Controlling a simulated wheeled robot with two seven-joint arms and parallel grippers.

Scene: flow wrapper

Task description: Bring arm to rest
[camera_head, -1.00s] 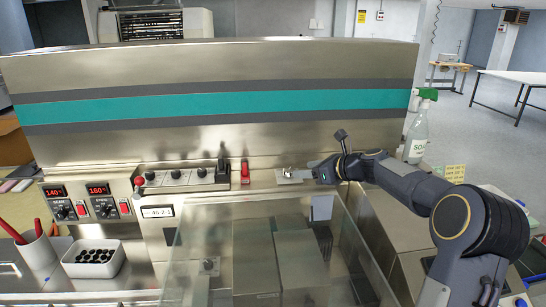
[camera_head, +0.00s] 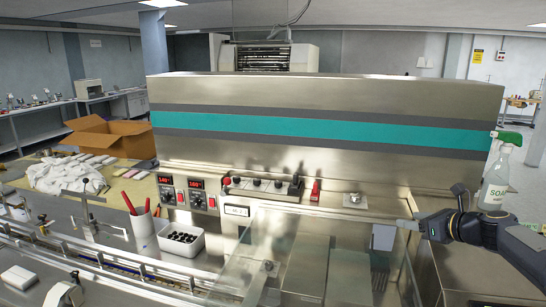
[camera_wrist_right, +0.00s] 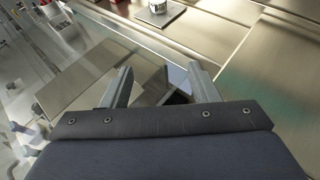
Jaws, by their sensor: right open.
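My right gripper (camera_head: 410,222) shows at the right in the head view, its arm coming in from the right edge. It is off to the right of the small silver knob plate (camera_head: 355,200) on the machine's front ledge and is apart from it. In the right wrist view my right gripper's two fingers (camera_wrist_right: 160,86) are spread with nothing between them. The knob plate (camera_wrist_right: 159,15) lies beyond the fingers at the top of that view. My left gripper is in neither current view.
The steel flow wrapper (camera_head: 330,92) fills the middle, with a clear cover (camera_head: 255,262) in front. A soap spray bottle (camera_head: 496,178) stands close to my right arm. At left are a white tray (camera_head: 181,240), a pen cup (camera_head: 141,224) and an open cardboard box (camera_head: 105,138).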

